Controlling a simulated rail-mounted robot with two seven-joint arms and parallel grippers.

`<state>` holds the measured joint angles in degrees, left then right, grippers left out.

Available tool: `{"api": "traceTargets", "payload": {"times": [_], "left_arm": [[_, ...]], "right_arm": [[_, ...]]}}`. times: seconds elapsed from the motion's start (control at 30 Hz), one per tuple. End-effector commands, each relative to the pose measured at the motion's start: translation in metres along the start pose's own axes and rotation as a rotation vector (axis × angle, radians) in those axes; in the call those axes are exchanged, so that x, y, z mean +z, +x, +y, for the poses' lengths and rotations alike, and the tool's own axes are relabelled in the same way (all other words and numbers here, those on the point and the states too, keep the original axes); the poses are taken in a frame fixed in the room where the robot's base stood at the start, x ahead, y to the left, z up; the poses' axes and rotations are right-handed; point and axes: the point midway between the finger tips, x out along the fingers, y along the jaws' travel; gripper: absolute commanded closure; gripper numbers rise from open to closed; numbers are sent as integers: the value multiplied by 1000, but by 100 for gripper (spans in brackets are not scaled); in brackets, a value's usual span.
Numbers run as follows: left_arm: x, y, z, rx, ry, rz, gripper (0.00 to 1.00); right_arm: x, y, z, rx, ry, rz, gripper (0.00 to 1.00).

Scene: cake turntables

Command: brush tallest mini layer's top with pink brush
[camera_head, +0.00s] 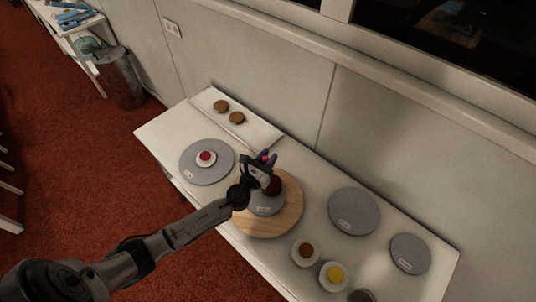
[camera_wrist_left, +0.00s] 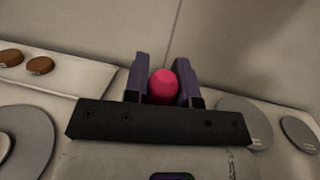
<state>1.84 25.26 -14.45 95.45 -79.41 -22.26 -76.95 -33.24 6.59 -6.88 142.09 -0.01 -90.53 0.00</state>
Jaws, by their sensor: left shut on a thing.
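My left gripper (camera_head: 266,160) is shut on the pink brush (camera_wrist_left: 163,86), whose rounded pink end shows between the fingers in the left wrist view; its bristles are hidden. In the head view the gripper is over the far side of a small grey turntable (camera_head: 262,210) on a round wooden board (camera_head: 292,217). A dark red-brown layer (camera_head: 276,186) shows just below the gripper, partly covered by it; I cannot tell whether the brush touches it. Two brown mini layers (camera_head: 221,106) (camera_head: 237,118) sit on a white board at the back left; their heights are hard to compare. My right gripper is not in view.
A large grey turntable (camera_head: 190,164) with a small white dish of red stuff (camera_head: 206,157) stands at left. Two bare grey turntables (camera_head: 354,207) (camera_head: 410,254) stand at right. Bowls of brown (camera_head: 306,250) and yellow (camera_head: 336,274) stuff line the front edge. A wall runs behind.

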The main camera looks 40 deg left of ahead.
Motion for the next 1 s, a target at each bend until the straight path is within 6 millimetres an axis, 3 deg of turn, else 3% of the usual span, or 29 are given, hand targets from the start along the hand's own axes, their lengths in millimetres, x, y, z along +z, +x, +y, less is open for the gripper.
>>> {"api": "traceTargets", "payload": {"times": [0.2,1.0], "left_arm": [[0,-2,-6,0,-1,0,100],[-4,32,-30,0,1,0,100]], "right_arm": [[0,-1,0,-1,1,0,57],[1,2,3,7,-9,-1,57]]}}
